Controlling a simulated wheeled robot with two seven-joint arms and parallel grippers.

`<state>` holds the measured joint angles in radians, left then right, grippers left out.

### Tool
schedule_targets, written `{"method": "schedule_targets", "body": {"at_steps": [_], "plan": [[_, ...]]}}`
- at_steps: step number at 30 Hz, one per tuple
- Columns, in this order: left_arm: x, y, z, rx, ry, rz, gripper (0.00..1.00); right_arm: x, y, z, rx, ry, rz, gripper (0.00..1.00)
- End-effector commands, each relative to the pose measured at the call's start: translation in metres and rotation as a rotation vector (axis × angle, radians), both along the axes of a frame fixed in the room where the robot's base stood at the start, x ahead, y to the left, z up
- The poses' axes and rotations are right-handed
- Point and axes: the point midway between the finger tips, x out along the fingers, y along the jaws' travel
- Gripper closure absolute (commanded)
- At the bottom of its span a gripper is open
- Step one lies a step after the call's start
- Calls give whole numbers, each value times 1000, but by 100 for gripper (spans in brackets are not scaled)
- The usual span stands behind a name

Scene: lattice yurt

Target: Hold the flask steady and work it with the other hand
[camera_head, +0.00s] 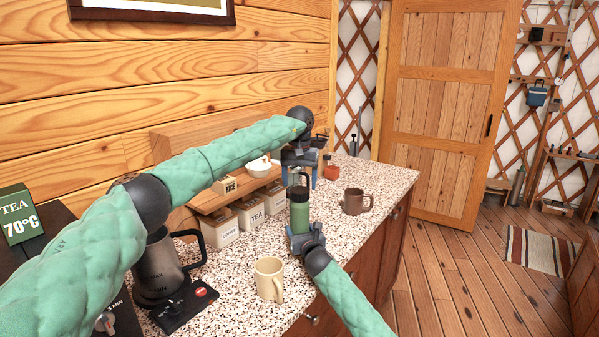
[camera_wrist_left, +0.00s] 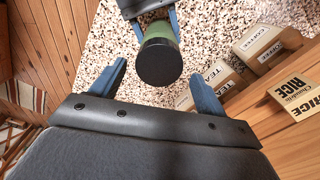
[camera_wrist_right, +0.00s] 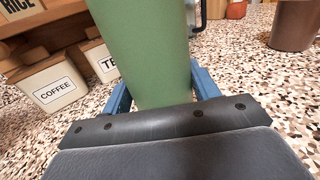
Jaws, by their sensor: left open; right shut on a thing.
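My right gripper (camera_head: 304,236) is shut around the lower body of the flask; the green body fills the middle of the right wrist view (camera_wrist_right: 150,50), between the blue fingers. My left gripper (camera_head: 303,176) is open above the flask, fingers pointing down. In the left wrist view the round black lid (camera_wrist_left: 159,62) shows just beyond the open fingers, apart from them. The flask's base is partly hidden by my right gripper.
A cream mug (camera_head: 269,280) stands in front and a brown mug (camera_head: 355,202) to the right. Labelled canisters (camera_head: 250,212) sit under a wooden shelf (camera_head: 210,201) on the left. A kettle (camera_head: 160,268) is near my left arm. Bare counter (camera_head: 385,175) lies at the far right.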

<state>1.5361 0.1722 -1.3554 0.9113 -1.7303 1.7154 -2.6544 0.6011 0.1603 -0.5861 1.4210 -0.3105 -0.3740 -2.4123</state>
Motion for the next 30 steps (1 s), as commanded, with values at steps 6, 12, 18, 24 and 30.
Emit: {"method": "schedule_targets", "body": {"at_steps": [6, 12, 18, 24, 30], "plan": [[0, 0, -28, -1, 1, 1, 25, 0, 0, 1, 0, -1, 0, 100], [0, 0, -36, 0, 0, 1, 25, 0, 0, 1, 0, -1, 0, 100], [0, 0, -36, 0, 0, 1, 31, 0, 0, 1, 0, -1, 0, 100], [0, 1, -36, 0, 0, 1, 70, 0, 0, 1, 0, -1, 0, 100], [0, 1, -36, 0, 0, 16, 70, 0, 0, 1, 0, -1, 0, 100]]}}
